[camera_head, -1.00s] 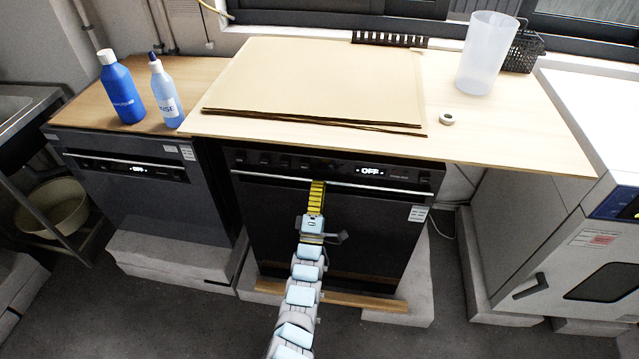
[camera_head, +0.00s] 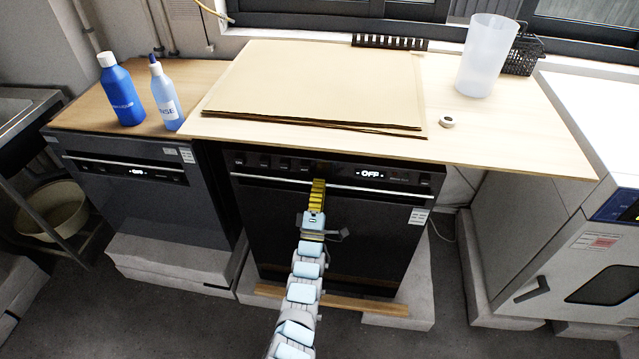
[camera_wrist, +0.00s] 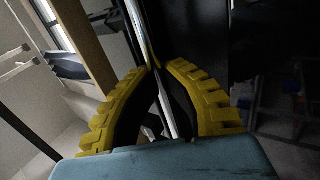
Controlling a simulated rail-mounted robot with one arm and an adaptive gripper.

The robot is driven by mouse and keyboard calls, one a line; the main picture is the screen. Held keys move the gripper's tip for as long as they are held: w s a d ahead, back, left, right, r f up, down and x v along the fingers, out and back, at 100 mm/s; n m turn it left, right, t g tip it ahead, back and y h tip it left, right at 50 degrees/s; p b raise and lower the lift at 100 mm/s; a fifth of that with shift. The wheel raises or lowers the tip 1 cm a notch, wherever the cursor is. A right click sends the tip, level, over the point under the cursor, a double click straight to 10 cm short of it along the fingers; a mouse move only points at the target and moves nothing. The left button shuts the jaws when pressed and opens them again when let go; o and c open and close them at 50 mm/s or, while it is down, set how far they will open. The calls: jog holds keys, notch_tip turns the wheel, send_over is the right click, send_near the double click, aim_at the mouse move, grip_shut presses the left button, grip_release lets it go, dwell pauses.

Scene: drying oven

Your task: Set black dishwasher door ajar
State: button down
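The black dishwasher (camera_head: 335,235) stands under the light wooden worktop, with its door upright. I see no clear gap at the top of the door. Its long metal bar handle (camera_head: 390,191) runs across the door below a panel reading OFF. My gripper (camera_head: 319,182), with yellow fingers, is at this handle, left of its middle. In the wrist view the handle bar (camera_wrist: 143,28) passes between the two yellow fingers of my gripper (camera_wrist: 157,68). Their tips come together at the bar, and the fingers are bowed around it. The fingers hide part of the handle.
A dark grey dishwasher (camera_head: 150,205) stands to the left, with two blue bottles (camera_head: 122,95) (camera_head: 164,98) on top. A white oven (camera_head: 560,250) stands right. Floor in front is free.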

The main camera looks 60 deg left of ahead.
jog(key=shift+s+d+r, duration=0.15)
jog(key=shift+s+d, duration=0.15)
jog(key=shift+d, duration=0.1)
jog(key=s+d+f+t+y, duration=0.1)
jog(key=s+d, duration=0.4)
jog(key=d, duration=0.3)
jog(key=shift+s+f+y, duration=0.15)
jog(key=shift+s+y, duration=0.1)
jog(key=shift+y, duration=0.15)
jog(key=c, duration=1.1)
grip_release()
jog(key=shift+f, duration=0.1)
jog(key=v, duration=1.2)
jog(key=shift+s+a, duration=0.1)
